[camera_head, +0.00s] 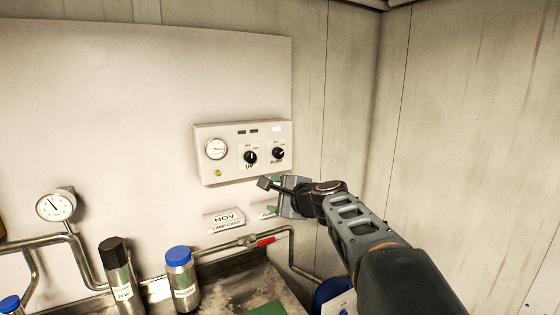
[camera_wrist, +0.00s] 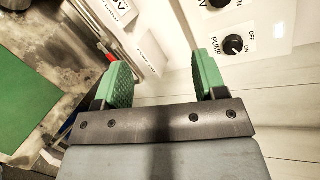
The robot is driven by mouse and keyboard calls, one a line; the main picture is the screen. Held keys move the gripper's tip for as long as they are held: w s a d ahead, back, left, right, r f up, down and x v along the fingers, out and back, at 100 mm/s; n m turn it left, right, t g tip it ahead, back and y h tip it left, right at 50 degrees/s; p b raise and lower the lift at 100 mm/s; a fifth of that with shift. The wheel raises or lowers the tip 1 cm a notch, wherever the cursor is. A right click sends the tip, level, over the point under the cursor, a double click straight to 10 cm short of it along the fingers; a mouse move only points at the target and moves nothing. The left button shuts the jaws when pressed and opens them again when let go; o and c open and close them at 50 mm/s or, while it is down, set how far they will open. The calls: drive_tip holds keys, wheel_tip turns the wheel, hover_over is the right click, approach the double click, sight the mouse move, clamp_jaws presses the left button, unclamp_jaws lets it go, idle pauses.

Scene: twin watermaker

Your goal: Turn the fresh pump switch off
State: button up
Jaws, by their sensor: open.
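The pump switch (camera_head: 278,154) is a black round knob on the right of a white wall panel (camera_head: 205,177), with OFF and ON marked around it. It also shows in the wrist view, labelled PUMP (camera_wrist: 234,45). Its pointer seems turned toward ON in the head view, but it is small. A similar UV knob (camera_head: 250,157) sits to its left. My gripper (camera_head: 272,196) is below the panel, apart from the knob. In the wrist view its green-padded fingers (camera_wrist: 162,75) are spread and empty, with the knob beyond the right finger.
A gauge (camera_head: 216,149) is on the panel. A pipe with a red-handled valve (camera_head: 264,241) runs beneath. A blue-capped bottle (camera_head: 181,276) and black-capped bottle (camera_head: 120,273) stand left. The wall at right is clear.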

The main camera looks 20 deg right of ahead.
sight(280, 154)
drive_tip(key=w+d+r+m+t+h, duration=0.3)
drive_tip(key=w+d+r+m+t, duration=0.15)
drive_tip(key=d+m, duration=0.4)
drive_tip(key=shift+g, duration=0.35)
drive_tip(key=w+p, duration=0.2)
drive_tip(key=w, duration=0.4)
drive_tip(key=w+p, duration=0.1)
drive_tip(key=w, duration=0.4)
drive_tip(key=shift+w+a+r+p, duration=0.2)
drive_tip(key=shift+w+p, duration=0.15)
drive_tip(key=shift+w, duration=0.05)
drive_tip(key=shift+w+f+p, duration=0.1)
drive_tip(key=shift+w+p, duration=0.2)
drive_tip(key=shift+w, duration=0.6)
drive_tip(key=c, duration=0.9)
drive_tip(key=shift+n, duration=0.25)
